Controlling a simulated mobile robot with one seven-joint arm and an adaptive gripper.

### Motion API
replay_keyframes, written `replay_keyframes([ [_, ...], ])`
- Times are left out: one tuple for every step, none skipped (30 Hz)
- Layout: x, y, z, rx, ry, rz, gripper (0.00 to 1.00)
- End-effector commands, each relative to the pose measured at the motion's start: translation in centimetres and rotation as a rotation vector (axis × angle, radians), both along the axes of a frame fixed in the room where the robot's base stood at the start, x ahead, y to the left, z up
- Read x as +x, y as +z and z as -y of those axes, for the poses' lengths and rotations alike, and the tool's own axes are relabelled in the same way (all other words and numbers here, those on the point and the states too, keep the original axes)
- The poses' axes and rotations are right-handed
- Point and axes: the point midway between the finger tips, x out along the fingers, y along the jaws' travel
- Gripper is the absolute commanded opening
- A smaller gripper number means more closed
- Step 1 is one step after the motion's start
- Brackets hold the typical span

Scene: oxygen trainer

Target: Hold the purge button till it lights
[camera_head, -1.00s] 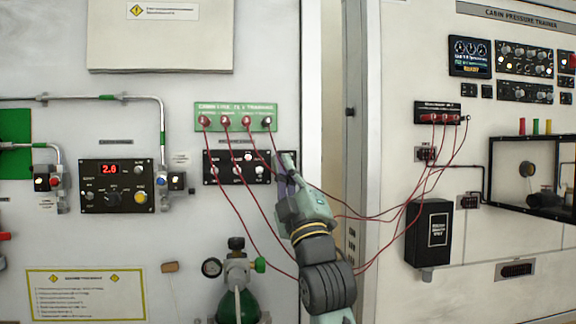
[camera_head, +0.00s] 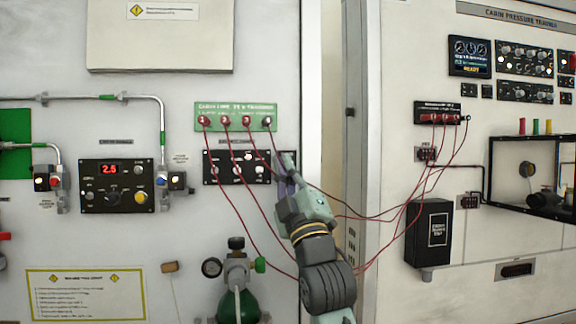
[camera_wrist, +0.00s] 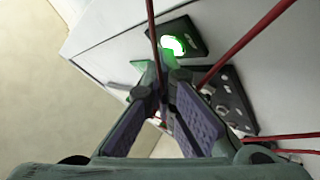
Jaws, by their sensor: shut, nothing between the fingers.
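A small black plate (camera_wrist: 190,31) with a round button (camera_wrist: 173,45) glowing bright green shows in the wrist view. I take this for the purge button; its label is not readable. My gripper (camera_wrist: 167,75) is shut and empty, its tips close to the glowing button. Contact cannot be told. In the head view my gripper (camera_head: 284,162) is at the wall, at the right end of a black switch panel (camera_head: 230,178). It hides most of the small plate and its button there.
Red cables (camera_head: 235,205) hang from the green terminal panel (camera_head: 235,108) and pass close around my gripper, across to the right cabinet. A regulator panel (camera_head: 117,197) with a red display is at left. A green cylinder (camera_head: 238,305) with gauge stands below.

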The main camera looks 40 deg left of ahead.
Motion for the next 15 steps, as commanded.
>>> replay_keyframes([
  [0.0, -0.1, 0.1, -0.001, 0.0, -0.001, 0.0],
  [-0.1, -0.1, 0.1, -0.001, -0.001, 0.0, 0.0],
  [-0.2, -0.1, 0.3, -0.001, -0.001, 0.0, 0.0],
  [-0.3, -0.1, 0.4, -0.001, -0.001, 0.0, 0.0],
  [-0.4, -0.1, 0.5, -0.001, -0.001, 0.0, 0.0],
  [-0.6, -0.1, 0.7, -0.001, -0.001, 0.0, 0.0],
  [-0.7, -0.1, 0.8, -0.001, 0.0, 0.0, 0.0],
  [-0.8, -0.1, 0.9, 0.0, -0.001, 0.001, 0.0],
  [-0.9, -0.1, 1.0, 0.0, -0.001, 0.001, 0.0],
  [-1.0, -0.1, 1.1, 0.0, -0.001, 0.001, 0.0],
  [-1.0, -0.1, 1.1, 0.0, -0.001, 0.001, 0.0],
  [-1.0, -0.1, 1.2, -0.001, 0.0, 0.0, 0.0],
  [-1.0, -0.1, 1.2, -0.001, 0.0, 0.0, 0.0],
  [-1.0, -0.1, 1.2, -0.001, 0.0, 0.0, 0.0],
  [-1.0, -0.1, 1.2, -0.001, 0.0, 0.0, 0.0],
])
